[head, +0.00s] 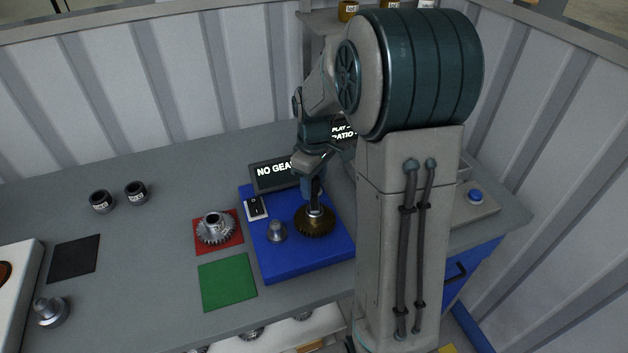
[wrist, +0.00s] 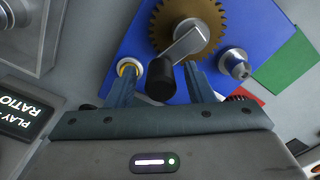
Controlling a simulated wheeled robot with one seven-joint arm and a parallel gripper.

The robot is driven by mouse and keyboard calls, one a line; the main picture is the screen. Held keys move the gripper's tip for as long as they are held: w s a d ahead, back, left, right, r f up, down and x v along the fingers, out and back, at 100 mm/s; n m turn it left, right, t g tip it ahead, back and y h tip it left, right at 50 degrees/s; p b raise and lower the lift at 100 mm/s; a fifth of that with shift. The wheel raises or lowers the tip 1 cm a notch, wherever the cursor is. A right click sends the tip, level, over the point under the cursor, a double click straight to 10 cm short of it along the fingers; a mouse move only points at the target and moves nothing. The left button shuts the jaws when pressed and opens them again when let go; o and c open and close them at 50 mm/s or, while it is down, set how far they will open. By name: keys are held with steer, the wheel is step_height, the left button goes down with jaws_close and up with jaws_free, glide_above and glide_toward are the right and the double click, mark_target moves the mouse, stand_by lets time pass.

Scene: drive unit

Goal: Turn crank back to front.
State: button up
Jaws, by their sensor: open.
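The crank is a grey metal arm (wrist: 186,44) with a black knob (wrist: 161,82) on its end. It sits over a bronze toothed gear (wrist: 207,17) on the blue drive unit (wrist: 277,38). In the head view the gear (head: 315,227) is on the blue drive unit (head: 288,268), and my arm hides most of the crank. My gripper (wrist: 159,72) is open, with the black knob between its two fingers in the wrist view. I cannot tell whether a finger touches the knob. In the head view my gripper (head: 314,190) points down over the gear.
A silver peg (head: 277,232) and a small switch (head: 257,208) stand on the blue unit. A display (head: 275,174) reading "NO GEA..." is behind. A silver gear (head: 217,229) sits on a red mat beside an empty green mat (head: 228,282). The table's left-centre is mostly clear.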

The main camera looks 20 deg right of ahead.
steer(key=shift+f, duration=0.15)
steer(key=c, duration=1)
steer(key=shift+d, duration=0.1)
